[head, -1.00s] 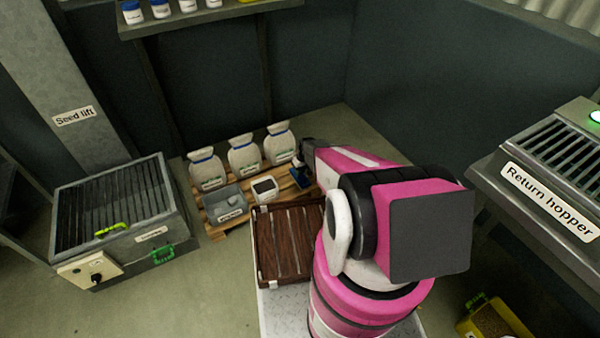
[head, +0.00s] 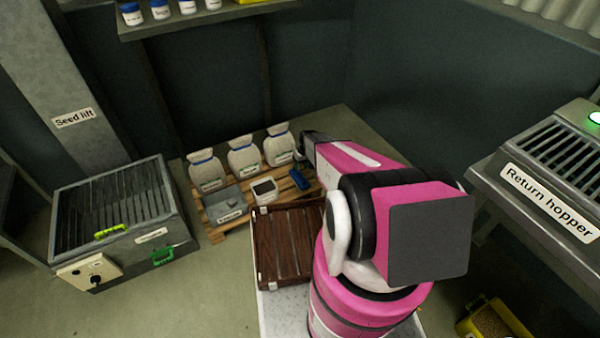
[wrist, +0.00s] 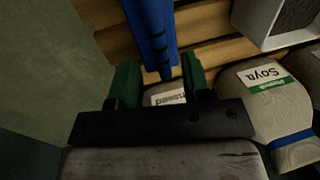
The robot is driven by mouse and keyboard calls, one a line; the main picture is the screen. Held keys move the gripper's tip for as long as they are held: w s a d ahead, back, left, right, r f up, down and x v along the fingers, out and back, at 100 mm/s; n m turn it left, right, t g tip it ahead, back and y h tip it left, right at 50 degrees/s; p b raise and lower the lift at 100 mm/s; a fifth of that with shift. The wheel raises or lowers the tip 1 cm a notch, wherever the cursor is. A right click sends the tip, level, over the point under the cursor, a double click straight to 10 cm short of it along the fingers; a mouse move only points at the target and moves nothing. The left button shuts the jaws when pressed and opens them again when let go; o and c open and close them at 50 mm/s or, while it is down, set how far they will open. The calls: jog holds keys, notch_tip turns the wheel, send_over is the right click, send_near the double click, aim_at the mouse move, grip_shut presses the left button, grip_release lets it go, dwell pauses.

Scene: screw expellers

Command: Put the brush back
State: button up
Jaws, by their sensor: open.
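The blue brush (head: 300,180) lies on the wooden pallet (head: 217,236), at its right end in front of the sacks. In the wrist view the brush (wrist: 152,35) lies across the pallet slats, beyond my fingers. My gripper (head: 304,152) is above and behind the brush, partly hidden by my arm in the head view. In the wrist view my gripper (wrist: 160,78) has its two green-padded fingers apart with nothing between them. The brush appears clear of both fingers.
Several sacks (head: 243,155) stand along the back of the pallet. A grey box (head: 228,203) and a white container (head: 264,190) sit in front of them. A brown slatted tray (head: 290,245) is nearer me. The seed lift's grated box (head: 110,210) stands left.

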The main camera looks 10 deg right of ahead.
jog(key=s+r+m, duration=0.1)
jog(key=s+r, duration=0.6)
jog(key=r, duration=0.4)
jog(key=s+r+m+h, duration=0.1)
jog(key=s+r, duration=0.6)
jog(key=r, duration=0.4)
jog(key=s+r+m+h, duration=0.1)
jog(key=s+r, duration=0.6)
jog(key=r, duration=0.5)
jog(key=shift+s+a+m+t, duration=0.3)
jog(key=shift+a, duration=0.15)
